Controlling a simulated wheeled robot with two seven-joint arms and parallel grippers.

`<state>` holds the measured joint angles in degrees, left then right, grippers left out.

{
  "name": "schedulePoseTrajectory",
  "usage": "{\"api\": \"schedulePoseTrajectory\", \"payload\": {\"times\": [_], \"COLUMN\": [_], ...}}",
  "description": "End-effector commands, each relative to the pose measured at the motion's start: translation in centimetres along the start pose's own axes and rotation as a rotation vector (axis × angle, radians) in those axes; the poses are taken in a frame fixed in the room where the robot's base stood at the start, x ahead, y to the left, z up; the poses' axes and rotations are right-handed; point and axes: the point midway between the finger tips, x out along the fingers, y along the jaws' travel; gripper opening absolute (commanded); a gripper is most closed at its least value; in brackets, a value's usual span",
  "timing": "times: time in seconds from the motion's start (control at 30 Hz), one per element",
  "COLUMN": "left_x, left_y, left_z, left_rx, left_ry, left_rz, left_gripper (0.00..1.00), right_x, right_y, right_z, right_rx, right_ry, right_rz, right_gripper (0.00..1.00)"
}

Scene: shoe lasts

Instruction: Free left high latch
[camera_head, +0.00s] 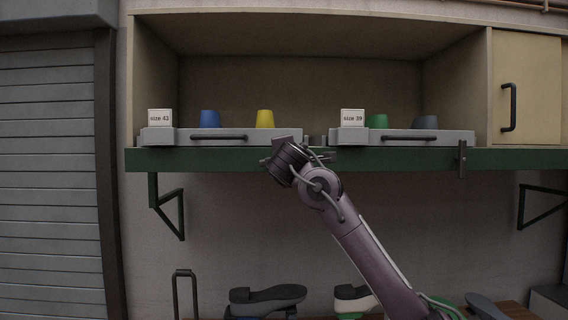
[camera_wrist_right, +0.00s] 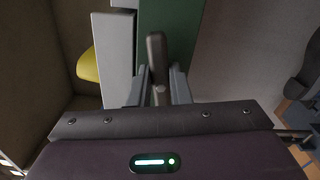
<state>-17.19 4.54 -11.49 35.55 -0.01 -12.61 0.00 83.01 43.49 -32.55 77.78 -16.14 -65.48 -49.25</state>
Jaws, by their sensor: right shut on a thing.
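My right gripper (camera_head: 288,158) is at the green edge near this tray's right end. In the right wrist view, its grey fingers (camera_wrist_right: 160,84) are shut on a dark metal latch lever (camera_wrist_right: 157,50), beside the tray (camera_wrist_right: 113,55) and across the green edge (camera_wrist_right: 168,22). In the head view my wrist hides this latch. A similar latch (camera_head: 462,158) stands upright at the right tray's right end. My left gripper is not in view.
The right tray (camera_head: 400,138) has a "size 39" card. Several shoe-shaped pieces (camera_head: 267,298) lie below. Triangular brackets (camera_head: 170,205) hang under the shelf.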

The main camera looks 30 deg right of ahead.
Motion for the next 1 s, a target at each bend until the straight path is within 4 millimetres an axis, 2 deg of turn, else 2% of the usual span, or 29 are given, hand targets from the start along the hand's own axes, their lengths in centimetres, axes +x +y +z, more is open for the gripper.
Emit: {"api": "schedulePoseTrajectory", "payload": {"times": [0.4, 0.97, 1.0], "left_x": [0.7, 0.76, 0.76], "left_y": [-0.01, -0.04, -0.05], "left_z": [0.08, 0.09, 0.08], "left_rx": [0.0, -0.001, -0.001], "left_ry": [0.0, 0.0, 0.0], "left_rz": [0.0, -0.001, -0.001], "left_gripper": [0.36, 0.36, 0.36], "right_x": [0.06, 0.07, 0.07], "right_y": [-0.43, -0.47, -0.47], "right_z": [-0.12, -0.12, -0.12], "right_rx": [0.188, 0.216, 0.216], "right_ry": [0.0, -0.001, -0.001], "right_rz": [-0.003, -0.004, -0.004], "right_gripper": [0.0, 0.0, 0.21]}}
